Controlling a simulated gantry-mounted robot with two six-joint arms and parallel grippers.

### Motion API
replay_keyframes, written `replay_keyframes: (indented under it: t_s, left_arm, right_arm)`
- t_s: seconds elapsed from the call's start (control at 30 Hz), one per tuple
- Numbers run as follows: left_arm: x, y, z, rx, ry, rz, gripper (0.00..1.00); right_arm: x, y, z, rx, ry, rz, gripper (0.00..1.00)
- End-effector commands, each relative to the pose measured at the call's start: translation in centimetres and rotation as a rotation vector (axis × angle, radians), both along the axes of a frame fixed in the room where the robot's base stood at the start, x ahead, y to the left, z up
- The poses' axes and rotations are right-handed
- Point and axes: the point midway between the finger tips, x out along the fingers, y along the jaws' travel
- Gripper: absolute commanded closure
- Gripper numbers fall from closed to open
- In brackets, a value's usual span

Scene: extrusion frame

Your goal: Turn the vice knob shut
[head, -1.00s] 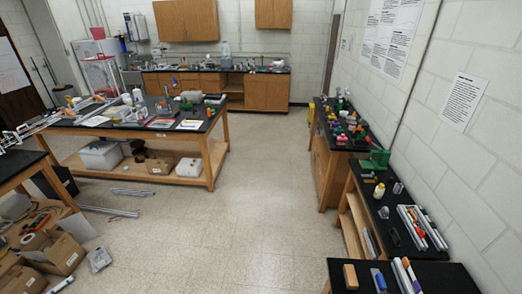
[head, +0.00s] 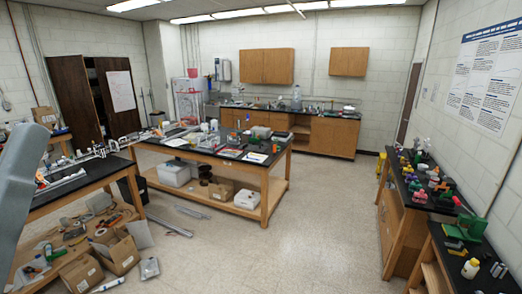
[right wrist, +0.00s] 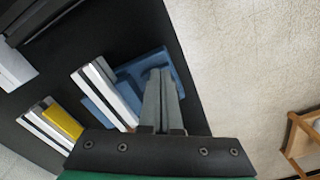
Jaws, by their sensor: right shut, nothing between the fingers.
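My right gripper (right wrist: 162,75) is shut and empty in the right wrist view. Its grey fingertips overlap a blue object (right wrist: 182,72) on a black bench top; I cannot tell whether they touch it. The blue object is partly hidden by the fingers, and I cannot tell whether it is the vice. No knob can be made out in either view. In the head view a green object (head: 467,226) stands on the right bench, too small to identify. My left gripper is not in view; a grey part of my arm shows at the left edge.
Pale and grey bars (right wrist: 105,92) and a yellow piece (right wrist: 63,120) lie beside the blue object. Bare floor (head: 300,245) lies between the centre table (head: 283,160) and right benches. Cardboard boxes (head: 80,275) stand at lower left.

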Motion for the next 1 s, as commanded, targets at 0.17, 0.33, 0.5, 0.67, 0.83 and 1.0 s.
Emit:
replay_keyframes:
  t_s: [0.17, 0.33, 0.5, 0.67, 0.83, 1.0]
  left_arm:
    - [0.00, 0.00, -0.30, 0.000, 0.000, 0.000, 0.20]
    - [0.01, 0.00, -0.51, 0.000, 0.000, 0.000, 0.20]
    - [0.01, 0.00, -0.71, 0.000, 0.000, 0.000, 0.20]
    - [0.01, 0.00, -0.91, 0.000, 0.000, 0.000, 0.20]
    - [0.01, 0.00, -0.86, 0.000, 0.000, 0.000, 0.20]
    - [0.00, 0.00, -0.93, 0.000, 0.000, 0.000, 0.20]
  right_arm:
    - [0.12, -0.11, -0.09, 0.000, 0.000, 0.000, 1.00]
    - [0.23, -0.21, -0.10, 0.001, 0.001, 0.000, 1.00]
    - [0.38, -0.33, -0.07, 0.000, 0.000, 0.000, 1.00]
    - [0.53, -0.46, -0.05, -0.001, -0.001, 0.000, 1.00]
    - [0.58, -0.47, 0.02, -0.001, -0.002, 0.000, 1.00]
    - [0.74, -0.33, 0.02, -0.002, -0.003, 0.001, 1.00]
